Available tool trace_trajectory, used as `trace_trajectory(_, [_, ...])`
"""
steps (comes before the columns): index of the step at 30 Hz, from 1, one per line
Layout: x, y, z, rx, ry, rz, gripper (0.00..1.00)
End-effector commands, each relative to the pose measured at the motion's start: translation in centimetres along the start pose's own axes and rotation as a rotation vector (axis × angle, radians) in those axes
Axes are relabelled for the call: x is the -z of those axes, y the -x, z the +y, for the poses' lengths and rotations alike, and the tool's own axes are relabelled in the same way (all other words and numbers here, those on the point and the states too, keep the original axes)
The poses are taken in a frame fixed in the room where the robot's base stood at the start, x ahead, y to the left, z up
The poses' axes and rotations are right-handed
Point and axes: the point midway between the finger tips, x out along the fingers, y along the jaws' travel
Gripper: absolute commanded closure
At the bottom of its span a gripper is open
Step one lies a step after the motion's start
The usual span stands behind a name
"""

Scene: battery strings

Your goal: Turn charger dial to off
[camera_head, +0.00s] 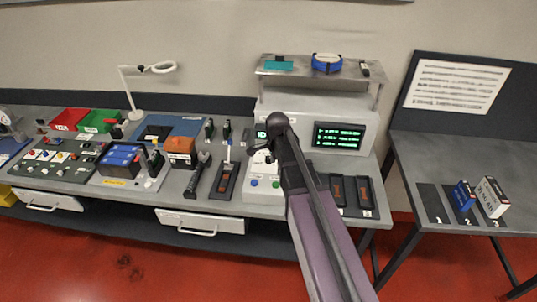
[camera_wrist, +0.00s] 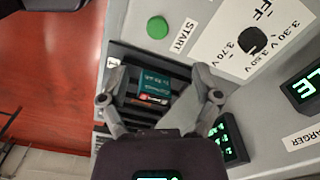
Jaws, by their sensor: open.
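The charger's black dial (camera_wrist: 252,40) is at the upper right of the wrist view, on a white plate marked OFF, 3.30 V, 3.50 V and 3.70 V. I cannot tell its exact setting. My gripper (camera_wrist: 156,72) is open and empty. Its fingers lie to the lower left of the dial in that view, apart from it. Between them shows a slot with a teal battery (camera_wrist: 154,84). In the head view my arm covers much of the charger (camera_head: 262,194), and the dial cannot be made out there.
A green START button (camera_wrist: 157,27) is near the dial. A green-lit display (camera_wrist: 303,87) is at the right edge. In the head view, a shelf (camera_head: 300,68) stands behind, black bays (camera_head: 364,194) lie right, and tools and trays crowd the bench left.

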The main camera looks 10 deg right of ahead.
Motion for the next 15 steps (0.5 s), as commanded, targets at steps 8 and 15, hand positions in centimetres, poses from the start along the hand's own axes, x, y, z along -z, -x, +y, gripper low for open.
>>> trace_trajectory(8, [0.8, 2.5, -5.3, 0.0, -0.436, 0.0, 0.19])
trace_trajectory(15, [1.4, 4.2, -9.4, 0.0, -0.814, 0.0, 0.19])
